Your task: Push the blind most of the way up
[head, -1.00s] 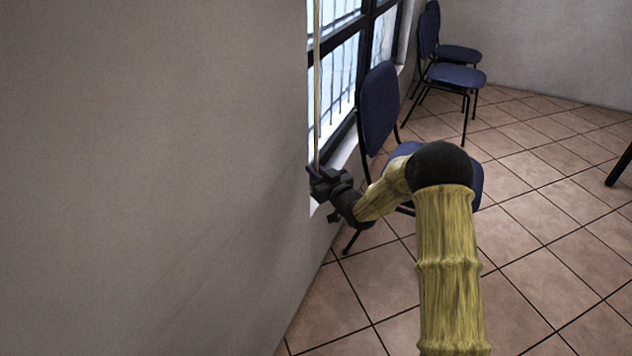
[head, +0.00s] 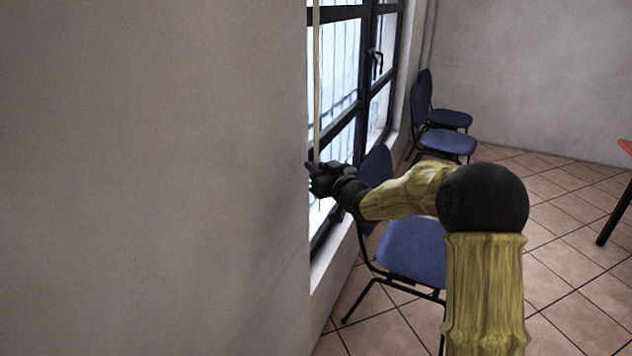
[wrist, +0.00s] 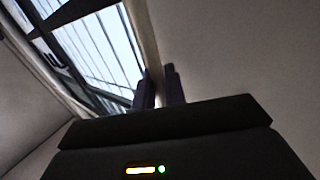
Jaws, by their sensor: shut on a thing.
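The blind (head: 316,90) shows in the head view as a narrow pale vertical strip, seen almost edge-on beside the window, with its lower end at my gripper. My gripper (head: 314,169) is shut on it there, above the sill. In the wrist view the pale strip (wrist: 141,35) runs down to my gripper (wrist: 160,84) and passes between the two dark fingers. The exact grip on the lower edge is too small to make out. The top of the blind is outside the views.
The dark-framed barred window (head: 345,70) has a pale sill (head: 333,268) below. A blue chair (head: 415,250) stands close below my arm. More blue chairs (head: 446,143) stand along the far wall. A grey wall (head: 150,180) fills the left. Tiled floor at right is mostly clear.

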